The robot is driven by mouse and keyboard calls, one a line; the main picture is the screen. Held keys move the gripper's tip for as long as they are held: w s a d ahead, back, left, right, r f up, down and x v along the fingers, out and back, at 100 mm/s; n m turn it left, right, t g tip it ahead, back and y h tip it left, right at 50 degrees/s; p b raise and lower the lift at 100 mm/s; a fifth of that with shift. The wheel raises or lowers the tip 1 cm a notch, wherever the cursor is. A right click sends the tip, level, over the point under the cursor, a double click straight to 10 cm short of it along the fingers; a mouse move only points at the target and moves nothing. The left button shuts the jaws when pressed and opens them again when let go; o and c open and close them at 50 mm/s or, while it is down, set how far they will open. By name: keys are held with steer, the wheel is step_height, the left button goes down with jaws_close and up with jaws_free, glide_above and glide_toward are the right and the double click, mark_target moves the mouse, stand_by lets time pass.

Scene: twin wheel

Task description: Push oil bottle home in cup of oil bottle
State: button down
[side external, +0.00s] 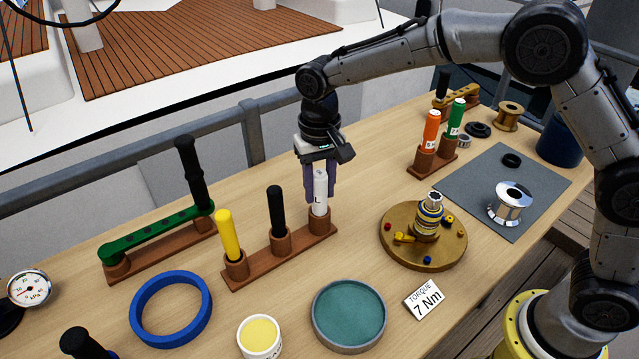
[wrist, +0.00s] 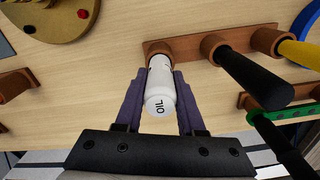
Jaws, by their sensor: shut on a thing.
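The oil bottle (side external: 320,190) is white with dark lettering. It stands upright in the right-hand cup (side external: 319,220) of a brown wooden rack; its lower part is hidden by the cup. The fingers also show in the wrist view (wrist: 160,100). I cannot tell whether the bottle rests on the cup's floor.
The same rack holds a black-handled tool (side external: 277,210) and a yellow-handled tool (side external: 226,233). A brass plate (side external: 395,255) with a winch hub stands to the right. A teal round tray (side external: 349,315) and a blue ring (side external: 171,309) lie in front. A green handle (side external: 150,240) lies behind left.

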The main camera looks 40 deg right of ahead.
steer(key=shift+f, duration=0.6)
steer(key=shift+c, duration=2.2)
jaws_free()
step_height(320, 180, up, 14)
steer(key=shift+f, duration=0.1)
